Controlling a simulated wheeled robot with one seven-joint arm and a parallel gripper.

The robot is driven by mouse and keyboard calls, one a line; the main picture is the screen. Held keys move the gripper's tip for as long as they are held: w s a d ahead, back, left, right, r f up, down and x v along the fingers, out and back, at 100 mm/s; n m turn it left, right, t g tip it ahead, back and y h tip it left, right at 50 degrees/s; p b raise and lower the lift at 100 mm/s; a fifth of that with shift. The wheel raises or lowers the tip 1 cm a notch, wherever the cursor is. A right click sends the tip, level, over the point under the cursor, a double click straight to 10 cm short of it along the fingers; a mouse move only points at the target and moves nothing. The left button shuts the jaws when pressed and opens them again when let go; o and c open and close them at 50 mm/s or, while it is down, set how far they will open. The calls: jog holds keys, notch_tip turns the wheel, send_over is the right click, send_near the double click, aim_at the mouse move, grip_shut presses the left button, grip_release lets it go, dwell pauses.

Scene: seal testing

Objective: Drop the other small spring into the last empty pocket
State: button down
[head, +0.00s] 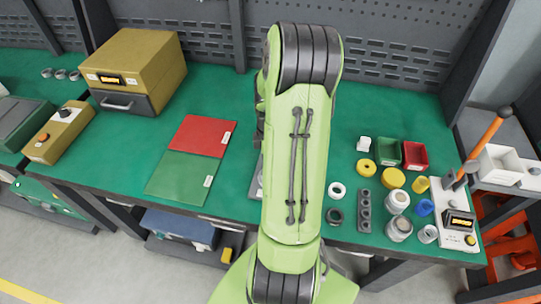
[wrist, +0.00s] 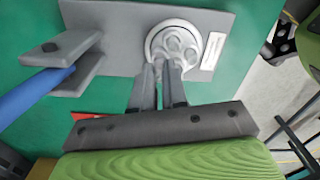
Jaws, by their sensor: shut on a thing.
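My gripper (wrist: 163,68) points at a round grey piece with a white rim (wrist: 192,48) and several rounded pockets. The piece sits on a grey plate (wrist: 118,28). The fingers are close together over the near-left part of the round piece. What they grip is mostly hidden at the tips; it is small, and I take it for the small spring. I cannot tell which pockets are filled or whether the tips touch the piece. In the head view my arm hides my gripper and most of the plate.
A blue bar (wrist: 30,97) runs into a grey forked bracket (wrist: 75,62) left of the gripper. Red (head: 203,134) and green (head: 184,176) mats lie left of my arm. Rings, bins (head: 414,155) and cups crowd the right. The bench between mats and yellow box is clear.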

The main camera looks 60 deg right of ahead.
dwell(0.3)
jog(key=shift+f, duration=0.45)
dwell(0.4)
jog(key=c, duration=1.4)
grip_release()
jog(key=shift+c, duration=0.2)
jog(key=shift+r, duration=0.1)
jog(key=shift+r+p, duration=1.3)
jog(key=shift+r, duration=0.45)
jog(key=shift+o, duration=0.2)
jog(key=o, duration=0.5)
